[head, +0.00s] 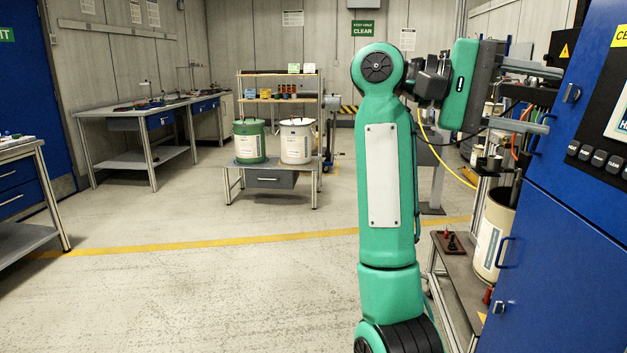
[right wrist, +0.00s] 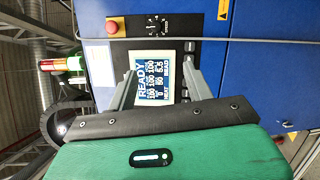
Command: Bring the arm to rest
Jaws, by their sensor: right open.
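My right arm (head: 390,175) is raised on the right side of the head view, a green upright link with a grey plate on it. My right gripper (head: 552,101) is at its end, open and empty, with its two grey fingers apart and pointing right toward the blue cabinet (head: 556,235). In the right wrist view the open fingers (right wrist: 161,72) stand in front of the cabinet's control panel, whose lit screen (right wrist: 160,80) shows READY. Nothing is between the fingers. Whether they touch the cabinet cannot be told. My left gripper is not in view.
Below the gripper, a white drum (head: 493,235) stands on a low bench (head: 462,283) beside the cabinet. A red button (right wrist: 113,27) is on the panel. A green drum (head: 249,141) and a white drum (head: 296,141) stand farther back. The floor at left is clear.

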